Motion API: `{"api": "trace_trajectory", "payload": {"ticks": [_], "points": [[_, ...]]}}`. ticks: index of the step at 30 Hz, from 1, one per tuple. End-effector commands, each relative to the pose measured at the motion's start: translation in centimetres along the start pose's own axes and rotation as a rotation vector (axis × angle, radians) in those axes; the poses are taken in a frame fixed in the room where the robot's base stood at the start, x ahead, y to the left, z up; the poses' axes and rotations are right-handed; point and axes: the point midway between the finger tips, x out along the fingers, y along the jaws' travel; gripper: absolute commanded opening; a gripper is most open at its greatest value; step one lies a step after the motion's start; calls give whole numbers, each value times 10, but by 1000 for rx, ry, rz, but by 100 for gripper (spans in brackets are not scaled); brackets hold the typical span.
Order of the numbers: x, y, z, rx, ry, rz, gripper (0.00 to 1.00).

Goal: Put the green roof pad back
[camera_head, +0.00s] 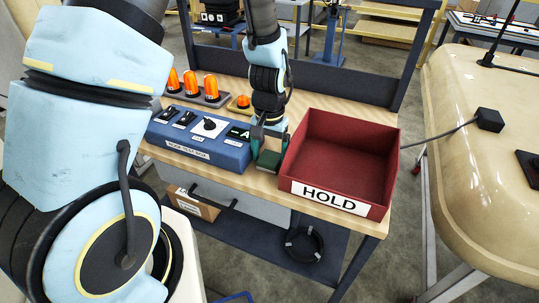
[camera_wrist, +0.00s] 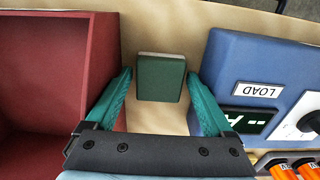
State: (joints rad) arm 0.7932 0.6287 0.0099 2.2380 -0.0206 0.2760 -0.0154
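The green roof pad (camera_head: 269,160) is a small dark green block with a pale edge. It lies on the wooden trolley top between the blue test box and the red HOLD bin. My gripper (camera_head: 268,137) points down over it. In the wrist view the pad (camera_wrist: 161,79) shows between and just beyond the two teal fingertips (camera_wrist: 160,76), with a narrow gap on each side. The gripper is open and empty. I cannot tell whether the fingertips reach down beside the pad.
The red HOLD bin (camera_head: 342,152) is empty, close on the right. The blue test box (camera_head: 198,138) is close on the left, with orange beacons (camera_head: 211,86) behind it. At the right, a beige cab roof (camera_head: 478,85) carries a black block (camera_head: 490,120) with a cable.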

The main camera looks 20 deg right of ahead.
Motion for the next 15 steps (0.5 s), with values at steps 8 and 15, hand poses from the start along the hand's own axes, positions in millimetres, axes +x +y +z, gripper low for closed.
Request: {"api": "trace_trajectory", "payload": {"ticks": [8,15], "points": [[-6,0,-1,0,2,0,86],[-40,0,-2,0,7,0,86]]}}
